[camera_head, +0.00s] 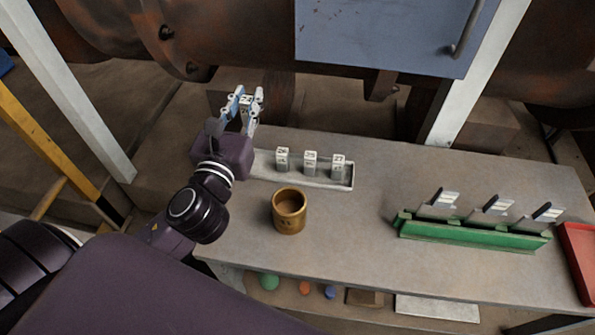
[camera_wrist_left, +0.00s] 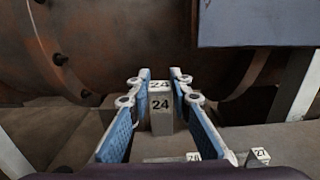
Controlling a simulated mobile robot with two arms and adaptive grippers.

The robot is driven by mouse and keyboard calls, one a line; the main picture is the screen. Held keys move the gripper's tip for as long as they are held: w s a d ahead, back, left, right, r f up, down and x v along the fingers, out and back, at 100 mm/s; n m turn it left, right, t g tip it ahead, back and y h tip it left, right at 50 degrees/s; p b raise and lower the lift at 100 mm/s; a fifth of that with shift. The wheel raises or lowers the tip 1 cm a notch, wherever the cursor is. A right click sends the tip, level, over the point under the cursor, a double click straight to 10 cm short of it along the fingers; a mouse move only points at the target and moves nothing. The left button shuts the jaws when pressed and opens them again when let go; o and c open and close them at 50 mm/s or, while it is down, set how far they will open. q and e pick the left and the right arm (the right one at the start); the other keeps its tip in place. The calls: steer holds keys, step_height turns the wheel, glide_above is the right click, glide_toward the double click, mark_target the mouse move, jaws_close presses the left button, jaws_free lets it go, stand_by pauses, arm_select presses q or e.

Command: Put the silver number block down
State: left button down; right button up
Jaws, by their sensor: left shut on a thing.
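My left gripper (camera_head: 245,98) is at the back left of the bench, raised by the left end of a pale tray (camera_head: 320,182). In the left wrist view the gripper (camera_wrist_left: 161,85) is shut on a silver number block (camera_wrist_left: 161,118) marked 24. The block is upright between the blue finger pads. In the head view the fingers hide most of it. Three similar number blocks stand in the tray: left (camera_head: 282,160), middle (camera_head: 310,164) and right (camera_head: 338,168). My right gripper is not in view.
A brass-coloured cup (camera_head: 289,213) stands in front of the tray. A green rack (camera_head: 470,235) with three grey plates is at the right, with a red tray (camera_head: 580,255) at the far right. The bench between tray and rack is clear. A rusty pipe runs behind.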

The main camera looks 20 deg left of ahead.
mark_target(283, 157)
arm_select(q)
steer(key=shift+w+a+f+b, duration=0.35)
steer(key=shift+f+b, duration=0.75)
steer(key=shift+f, duration=1.8)
steer(key=shift+w+a+f+b, duration=0.35)
steer(key=shift+f+b, duration=0.7)
steer(key=shift+f, duration=1.85)
steer(key=shift+w+a+f+b, duration=0.15)
steer(key=shift+w+f+b, duration=0.65)
steer(key=shift+f, duration=2.1)
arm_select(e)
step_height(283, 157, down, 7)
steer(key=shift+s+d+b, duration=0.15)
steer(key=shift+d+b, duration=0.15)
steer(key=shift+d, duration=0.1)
arm_select(q)
steer(key=shift+s, duration=0.3)
steer(key=shift+f, duration=0.2)
steer(key=c, duration=1.8)
jaws_free()
steer(key=shift+o, duration=0.2)
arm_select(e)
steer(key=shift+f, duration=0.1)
